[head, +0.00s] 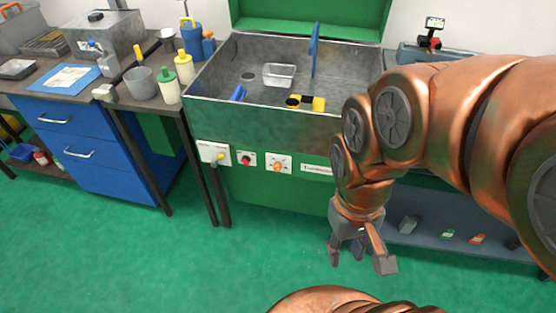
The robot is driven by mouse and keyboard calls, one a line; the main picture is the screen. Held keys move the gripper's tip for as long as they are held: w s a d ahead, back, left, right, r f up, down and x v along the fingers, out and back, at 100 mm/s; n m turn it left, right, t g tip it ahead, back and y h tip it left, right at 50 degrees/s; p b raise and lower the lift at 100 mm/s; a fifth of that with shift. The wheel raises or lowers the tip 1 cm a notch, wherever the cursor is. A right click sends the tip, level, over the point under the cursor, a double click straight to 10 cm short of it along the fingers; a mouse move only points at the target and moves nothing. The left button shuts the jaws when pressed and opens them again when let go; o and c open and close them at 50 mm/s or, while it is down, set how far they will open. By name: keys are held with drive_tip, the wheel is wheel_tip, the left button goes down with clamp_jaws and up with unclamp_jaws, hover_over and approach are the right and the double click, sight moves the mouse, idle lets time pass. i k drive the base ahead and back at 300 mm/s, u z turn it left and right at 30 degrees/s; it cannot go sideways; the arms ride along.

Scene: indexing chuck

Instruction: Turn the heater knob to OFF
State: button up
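The green washer's front panel has three controls in a row. At left is a pale plate (209,153) with a yellow-tipped handle (219,157). In the middle is a red round control (246,159) on a small white plate. At right is an orange knob (278,166) on a white plate. Their lettering is too small to read, so I cannot tell which is the heater knob or its setting. My gripper (361,258) hangs in front of the washer, right of and lower in the picture than the controls. Its fingers are spread and empty, touching nothing.
The washer's open basin (215,88) holds a clear tray (280,75) and a yellow-black item (306,103). A blue drawer bench (95,150) stands at left. A low grey shelf (420,205) with small parts is behind my arm. The green floor before the controls is clear.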

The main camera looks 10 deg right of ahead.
sight(277, 167)
drive_tip(key=u, duration=2.1)
drive_tip(key=k, duration=0.4)
drive_tip(key=z, duration=0.05)
